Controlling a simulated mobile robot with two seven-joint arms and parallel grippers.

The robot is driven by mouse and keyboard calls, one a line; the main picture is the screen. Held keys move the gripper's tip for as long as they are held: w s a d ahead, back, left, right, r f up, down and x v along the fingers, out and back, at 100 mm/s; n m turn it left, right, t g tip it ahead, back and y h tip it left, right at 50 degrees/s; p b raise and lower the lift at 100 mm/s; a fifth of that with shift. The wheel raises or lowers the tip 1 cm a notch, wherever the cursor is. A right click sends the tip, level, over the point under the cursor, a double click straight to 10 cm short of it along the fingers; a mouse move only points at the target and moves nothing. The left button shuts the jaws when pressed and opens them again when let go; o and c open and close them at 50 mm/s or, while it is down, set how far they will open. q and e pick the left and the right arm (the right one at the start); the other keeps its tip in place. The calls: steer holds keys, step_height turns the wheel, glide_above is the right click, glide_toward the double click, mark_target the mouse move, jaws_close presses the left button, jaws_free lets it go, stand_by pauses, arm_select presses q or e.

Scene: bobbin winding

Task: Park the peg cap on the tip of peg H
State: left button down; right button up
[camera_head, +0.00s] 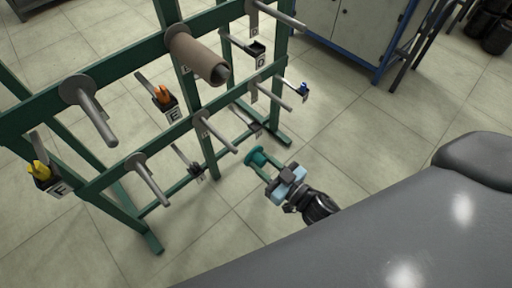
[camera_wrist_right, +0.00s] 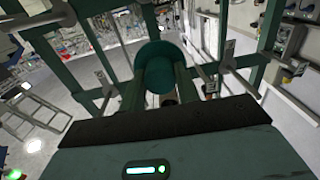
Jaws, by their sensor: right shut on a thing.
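My right gripper (camera_head: 268,170) is shut on a teal peg cap (camera_head: 257,157), held in the air just right of the rack's lower pegs. In the right wrist view the cap (camera_wrist_right: 160,72) sits between the two fingers, its round face toward the camera. The lower row of grey pegs includes a left peg (camera_head: 151,182), a middle peg (camera_head: 218,135) and a right peg (camera_head: 271,94). The cap is apart from all of them. I cannot read which peg is H. My left gripper is not in view.
The green rack (camera_head: 135,152) fills the left. A brown tube (camera_head: 197,55) sits on an upper peg. Label holders with orange (camera_head: 162,95), yellow (camera_head: 40,170) and blue (camera_head: 303,87) pieces stick out. A cabinet (camera_head: 340,28) stands behind. Open floor lies right of the rack.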

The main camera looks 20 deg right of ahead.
step_height(320, 180, down, 11)
steer(key=s+d+b, duration=0.2)
steer(key=b, duration=0.6)
steer(key=shift+s+h+b, duration=0.3)
steer(key=shift+b, duration=0.1)
steer(key=shift+w, duration=0.1)
steer(key=b+x, duration=0.1)
steer(key=x, duration=0.5)
steer(key=shift+w+a+b, duration=0.15)
steer(key=shift+w+b, duration=0.2)
